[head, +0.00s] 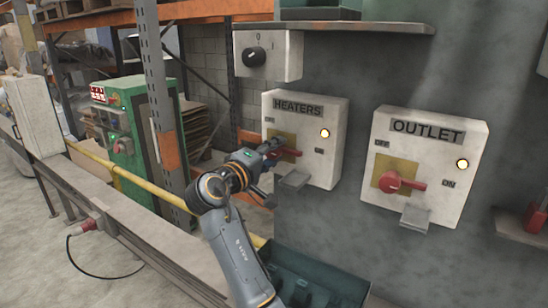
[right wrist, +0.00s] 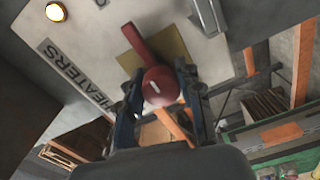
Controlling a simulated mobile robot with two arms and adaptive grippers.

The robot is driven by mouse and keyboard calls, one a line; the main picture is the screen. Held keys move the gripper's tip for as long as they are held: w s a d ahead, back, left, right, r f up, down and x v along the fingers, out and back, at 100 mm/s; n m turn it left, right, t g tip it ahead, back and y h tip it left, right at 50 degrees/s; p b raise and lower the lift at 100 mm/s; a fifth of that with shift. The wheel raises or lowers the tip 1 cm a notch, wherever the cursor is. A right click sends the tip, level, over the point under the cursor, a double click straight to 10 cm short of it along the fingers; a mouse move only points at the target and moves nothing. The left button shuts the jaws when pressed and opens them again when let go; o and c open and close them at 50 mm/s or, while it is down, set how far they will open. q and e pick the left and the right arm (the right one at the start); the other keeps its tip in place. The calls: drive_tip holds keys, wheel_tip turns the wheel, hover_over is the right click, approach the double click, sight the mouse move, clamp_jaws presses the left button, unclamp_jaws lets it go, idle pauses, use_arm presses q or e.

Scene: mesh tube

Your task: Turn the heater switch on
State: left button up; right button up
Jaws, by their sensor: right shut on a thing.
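The HEATERS box (head: 326,152) is white, with a lit yellow lamp at its upper right. Its red heater switch (head: 288,152) sits on a yellow plate; the handle points right, toward the ON label. My right gripper (head: 272,149) reaches it from the left and partly hides the hub. In the right wrist view the fingers of my right gripper (right wrist: 158,80) are shut on either side of the round red hub of the heater switch (right wrist: 142,48). The handle extends beyond the fingertips toward the upper left. My left gripper is not in view.
The OUTLET box (head: 437,150) to the right has a similar red switch (head: 392,182) and a lit yellow lamp. A box with a black knob (head: 254,57) sits above the HEATERS box. A grey bracket (head: 294,180) juts out below the heater switch.

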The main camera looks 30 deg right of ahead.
idle(0.4)
drive_tip(key=o, duration=1.2)
drive_tip(key=v, duration=0.7)
drive_tip(key=shift+s+a, duration=0.1)
drive_tip(key=shift+a, duration=0.1)
